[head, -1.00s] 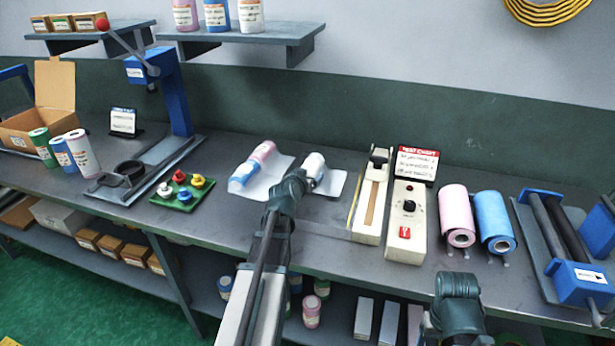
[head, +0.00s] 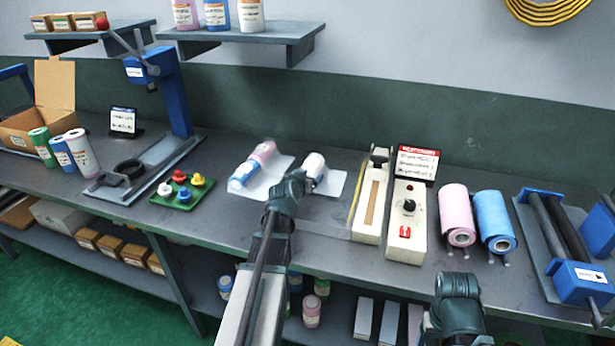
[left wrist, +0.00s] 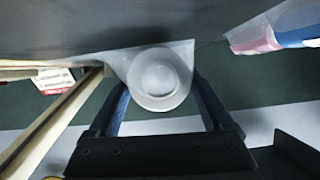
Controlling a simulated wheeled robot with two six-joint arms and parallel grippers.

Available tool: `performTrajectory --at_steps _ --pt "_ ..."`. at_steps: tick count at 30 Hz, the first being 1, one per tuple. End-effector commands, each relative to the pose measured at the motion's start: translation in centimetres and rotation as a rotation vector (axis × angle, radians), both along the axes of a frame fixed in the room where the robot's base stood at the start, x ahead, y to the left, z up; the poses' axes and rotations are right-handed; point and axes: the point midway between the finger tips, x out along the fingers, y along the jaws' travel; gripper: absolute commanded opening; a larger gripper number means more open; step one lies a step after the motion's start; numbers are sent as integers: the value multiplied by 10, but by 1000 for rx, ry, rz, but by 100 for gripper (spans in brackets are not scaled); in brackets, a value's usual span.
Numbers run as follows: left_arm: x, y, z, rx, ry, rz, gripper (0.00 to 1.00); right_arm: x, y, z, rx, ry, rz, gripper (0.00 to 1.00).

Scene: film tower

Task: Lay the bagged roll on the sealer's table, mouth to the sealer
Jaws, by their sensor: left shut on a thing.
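My left gripper (head: 307,182) is shut on the near end of a white roll (head: 314,164) in a clear bag (head: 332,184). In the left wrist view the roll's round end (left wrist: 158,78) sits between the two fingers (left wrist: 160,105). The bag's flat part spreads to the right of the roll, towards the sealer (head: 372,205). The sealer is cream, with a brown strip along its top. A flat grey plate (head: 332,229) lies at its left side. The gripper hides part of the roll. Only a link of my right arm shows, not its gripper.
Another bag with a pink and blue roll (head: 252,166) lies just left. The control box (head: 406,222) and sign (head: 418,164) stand right of the sealer, then pink (head: 457,213) and blue (head: 493,220) film rolls. A green tray (head: 182,192) holds coloured knobs.

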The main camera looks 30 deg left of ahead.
Motion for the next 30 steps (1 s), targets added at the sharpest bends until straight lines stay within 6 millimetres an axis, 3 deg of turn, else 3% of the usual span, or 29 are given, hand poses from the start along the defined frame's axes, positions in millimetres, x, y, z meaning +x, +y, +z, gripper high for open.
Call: performTrajectory --at_steps 12,13,15,30 --pt "0 0 -9 0 -1 0 7 0 0 -9 0 0 0 74" --pt "0 0 -9 1 -1 1 86 0 0 -9 0 0 0 74" --pt "0 0 -8 0 -1 0 99 0 0 -8 0 0 0 74" --pt "-9 -7 -2 0 0 -1 100 0 0 -2 0 0 0 74"
